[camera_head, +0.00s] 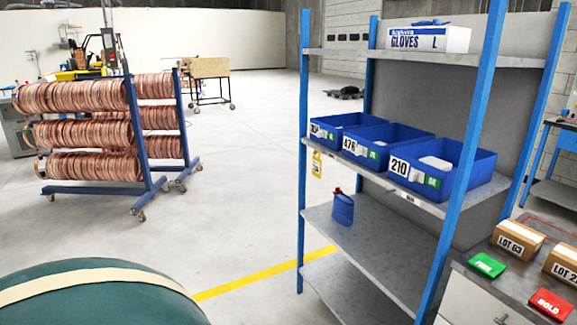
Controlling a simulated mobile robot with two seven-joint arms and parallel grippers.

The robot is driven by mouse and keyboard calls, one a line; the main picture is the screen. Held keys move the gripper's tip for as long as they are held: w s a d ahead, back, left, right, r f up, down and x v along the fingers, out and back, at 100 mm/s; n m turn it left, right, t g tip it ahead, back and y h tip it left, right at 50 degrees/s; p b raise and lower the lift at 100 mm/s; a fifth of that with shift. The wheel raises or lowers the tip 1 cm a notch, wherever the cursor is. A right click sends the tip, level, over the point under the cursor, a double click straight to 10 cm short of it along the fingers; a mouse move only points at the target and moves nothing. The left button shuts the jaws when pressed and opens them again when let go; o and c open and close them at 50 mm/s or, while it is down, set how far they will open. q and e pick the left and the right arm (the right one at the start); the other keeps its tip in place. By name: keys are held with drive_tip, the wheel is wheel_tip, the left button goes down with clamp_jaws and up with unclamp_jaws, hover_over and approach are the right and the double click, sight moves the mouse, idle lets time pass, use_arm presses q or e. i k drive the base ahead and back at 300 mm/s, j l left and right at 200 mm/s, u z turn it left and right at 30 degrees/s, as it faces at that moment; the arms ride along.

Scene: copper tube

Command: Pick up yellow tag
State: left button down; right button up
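A small yellow tag (316,165) hangs at the left end of the blue-posted shelf rack, just below the front edge of the shelf with the blue bins. It is close to the left front post and seems to hang upright. Its printing is too small to read. Neither of my grippers shows in the head view, so their state and what they hold cannot be seen.
The rack's shelf (440,209) carries blue bins, the nearest marked 210 (445,163). A blue bottle (342,208) stands one shelf lower. Boxes and a green and a red tag lie on a cabinet at right. Copper coil racks (80,133) stand left. Open floor lies between.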

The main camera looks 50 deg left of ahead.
sight(316, 162)
drive_tip(key=u, duration=1.4)
drive_tip(key=i+z, duration=0.65)
